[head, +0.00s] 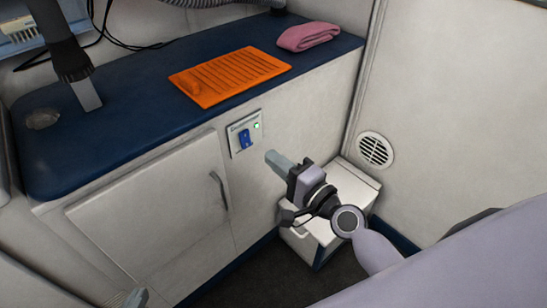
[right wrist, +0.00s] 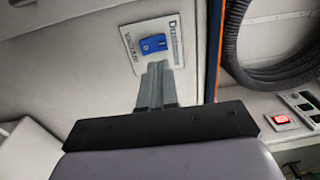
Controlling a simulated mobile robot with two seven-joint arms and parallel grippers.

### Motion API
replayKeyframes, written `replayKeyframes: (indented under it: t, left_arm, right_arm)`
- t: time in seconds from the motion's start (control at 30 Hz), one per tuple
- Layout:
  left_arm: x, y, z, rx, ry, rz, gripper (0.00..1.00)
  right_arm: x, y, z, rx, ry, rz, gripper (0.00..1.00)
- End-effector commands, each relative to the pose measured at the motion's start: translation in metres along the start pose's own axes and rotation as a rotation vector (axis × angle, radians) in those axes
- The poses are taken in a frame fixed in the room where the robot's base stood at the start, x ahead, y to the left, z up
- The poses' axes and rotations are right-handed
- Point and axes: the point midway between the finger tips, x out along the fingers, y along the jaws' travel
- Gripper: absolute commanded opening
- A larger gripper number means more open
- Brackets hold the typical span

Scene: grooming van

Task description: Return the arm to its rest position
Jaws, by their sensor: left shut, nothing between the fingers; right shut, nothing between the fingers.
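My right gripper (head: 272,157) is shut and empty in the head view, in front of the cabinet's front face, just below and right of the blue rocker switch (head: 245,138). In the right wrist view its fingers (right wrist: 157,85) are together and point toward the switch plate (right wrist: 150,45); I cannot tell the exact gap. A small green light shows on the plate in the head view.
The blue counter (head: 130,125) carries an orange ribbed mat (head: 230,76) and a folded pink towel (head: 308,36). A white box (head: 350,185) stands on the floor behind my right arm. A cabinet door handle (head: 219,190) sticks out. A black hose (right wrist: 280,60) and red-lit switch (right wrist: 282,119) show in the wrist view.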

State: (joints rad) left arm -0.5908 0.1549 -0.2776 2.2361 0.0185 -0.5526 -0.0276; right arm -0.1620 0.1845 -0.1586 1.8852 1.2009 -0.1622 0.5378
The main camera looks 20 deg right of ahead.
Motion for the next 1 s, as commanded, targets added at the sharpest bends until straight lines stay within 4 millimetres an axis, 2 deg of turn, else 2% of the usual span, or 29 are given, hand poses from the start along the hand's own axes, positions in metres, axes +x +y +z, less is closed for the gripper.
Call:
replayKeyframes:
  t: [0.33, 0.47, 0.57, 0.8, 1.0]
  left_arm:
    - [-0.001, 0.000, -0.002, 0.000, 0.002, 0.001, 0.00]
    - [0.000, 0.001, -0.002, 0.000, 0.002, 0.001, 0.00]
    - [0.000, 0.000, -0.001, 0.000, 0.002, 0.000, 0.00]
    - [0.000, 0.000, -0.001, 0.000, 0.001, 0.000, 0.00]
    - [0.000, 0.000, -0.001, 0.000, 0.001, 0.000, 0.00]
  right_arm:
    - [0.000, 0.000, 0.001, -0.005, -0.001, 0.002, 0.00]
    - [-0.007, 0.006, 0.011, -0.092, -0.024, 0.026, 0.00]
    - [-0.020, 0.017, 0.029, -0.259, -0.069, 0.072, 0.00]
    - [-0.068, 0.049, 0.071, -0.815, -0.219, 0.221, 0.00]
    - [-0.111, 0.069, 0.086, -1.269, -0.346, 0.353, 0.00]
